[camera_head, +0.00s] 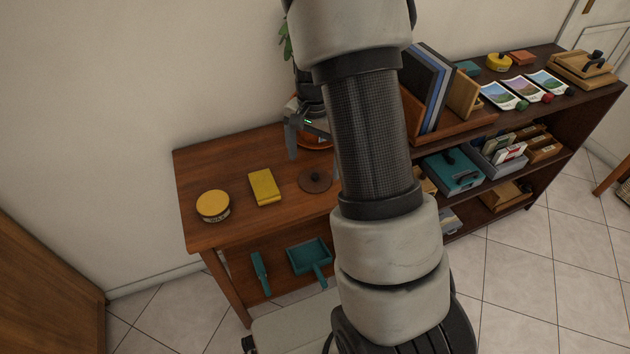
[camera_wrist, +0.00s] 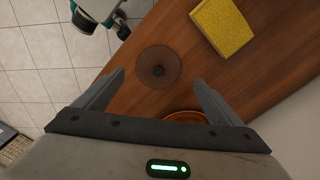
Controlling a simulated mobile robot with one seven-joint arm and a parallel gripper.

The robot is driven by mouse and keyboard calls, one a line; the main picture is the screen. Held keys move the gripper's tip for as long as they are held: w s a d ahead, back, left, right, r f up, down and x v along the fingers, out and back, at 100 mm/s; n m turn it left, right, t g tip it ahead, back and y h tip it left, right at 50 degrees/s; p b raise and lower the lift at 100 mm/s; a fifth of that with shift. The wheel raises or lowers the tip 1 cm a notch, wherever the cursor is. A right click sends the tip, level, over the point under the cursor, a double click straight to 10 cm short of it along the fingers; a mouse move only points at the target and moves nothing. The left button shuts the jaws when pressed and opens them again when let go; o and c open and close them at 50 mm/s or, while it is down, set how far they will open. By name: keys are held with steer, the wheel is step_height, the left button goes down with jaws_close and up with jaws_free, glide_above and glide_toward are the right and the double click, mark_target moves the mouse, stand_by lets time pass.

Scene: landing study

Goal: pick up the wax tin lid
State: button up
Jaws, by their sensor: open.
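A flat, round, brown disc with a dark knob at its centre, which looks like the lid, lies on the wooden table top (camera_head: 235,165). I see this lid in the head view (camera_head: 315,181) and between my fingertips in the wrist view (camera_wrist: 145,75). My gripper (camera_head: 305,145) is above the table, behind the lid in the head view; it also shows in the wrist view (camera_wrist: 160,77). Its two fingers are spread and empty, apart from the lid. A round yellow tin (camera_head: 213,206) with a dark label stands at the table's left end. My arm hides the table's right part.
A yellow block (camera_head: 264,187) lies between tin and lid; it also shows in the wrist view (camera_wrist: 222,27). An orange-brown saucer (camera_wrist: 185,116) is close to my right finger. A plant (camera_head: 286,42) stands behind. Upright folders (camera_head: 430,85) stand right of my arm. A teal dustpan (camera_head: 310,258) sits below.

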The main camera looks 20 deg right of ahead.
mark_target(315, 174)
step_height(315, 174, down, 4)
steer(key=shift+s+f+b, duration=0.15)
steer(key=shift+f+b, duration=0.05)
steer(key=shift+b, duration=0.45)
steer(key=c, duration=1.1)
steer(key=shift+r, duration=0.15)
